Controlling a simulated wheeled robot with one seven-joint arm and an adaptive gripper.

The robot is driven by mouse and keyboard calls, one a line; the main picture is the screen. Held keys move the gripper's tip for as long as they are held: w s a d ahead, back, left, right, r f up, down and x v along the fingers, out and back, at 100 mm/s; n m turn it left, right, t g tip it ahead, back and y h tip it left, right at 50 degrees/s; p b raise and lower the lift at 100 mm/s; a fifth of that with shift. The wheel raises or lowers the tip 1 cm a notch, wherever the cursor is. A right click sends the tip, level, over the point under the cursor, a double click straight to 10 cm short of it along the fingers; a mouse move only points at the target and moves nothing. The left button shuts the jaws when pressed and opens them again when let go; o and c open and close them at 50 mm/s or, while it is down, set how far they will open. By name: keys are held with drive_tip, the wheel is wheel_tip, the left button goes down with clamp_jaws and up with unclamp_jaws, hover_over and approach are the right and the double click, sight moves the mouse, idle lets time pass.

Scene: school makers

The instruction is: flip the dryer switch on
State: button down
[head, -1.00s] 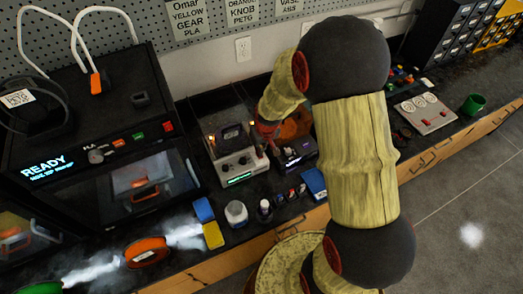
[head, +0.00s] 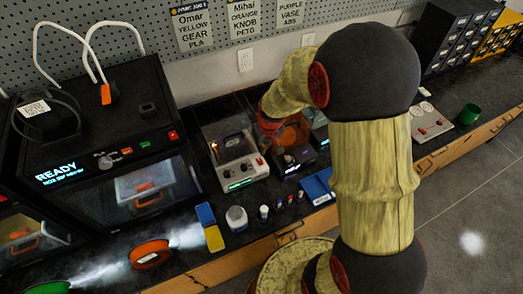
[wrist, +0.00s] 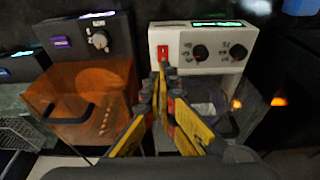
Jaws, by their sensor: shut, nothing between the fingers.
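In the wrist view, a white box (wrist: 205,40), which looks like the dryer, has a red rocker switch (wrist: 163,54), two black knobs and a lit green display on its panel. It also shows in the head view (head: 238,172). My gripper (wrist: 163,68) is shut and empty. Its fingertips are right at the lower end of the red switch; I cannot tell whether they touch it. The tips cover part of the switch's lower edge, and its on or off position is unclear.
A dark unit with one knob (wrist: 98,38) and an orange clear bin (wrist: 75,95) stands close on the left in the wrist view. A black printer (head: 85,160) stands left in the head view.

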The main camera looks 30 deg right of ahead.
drive_tip(key=s+r, duration=0.2)
drive_tip(key=r, duration=0.3)
drive_tip(key=shift+s+p, duration=0.35)
drive_tip(key=shift+s, duration=0.05)
drive_tip(key=s+a+r+t+b, duration=0.1)
drive_tip(key=s+a+r, duration=0.2)
drive_tip(key=s+r, duration=0.6)
drive_tip(key=s+a+r+t+b, duration=0.1)
drive_tip(key=s+a+r, duration=0.3)
drive_tip(key=s+r, duration=0.6)
drive_tip(key=shift+a+r+t+b, duration=0.25)
drive_tip(key=shift+r+t+b, duration=0.1)
drive_tip(key=shift+t+b, duration=0.05)
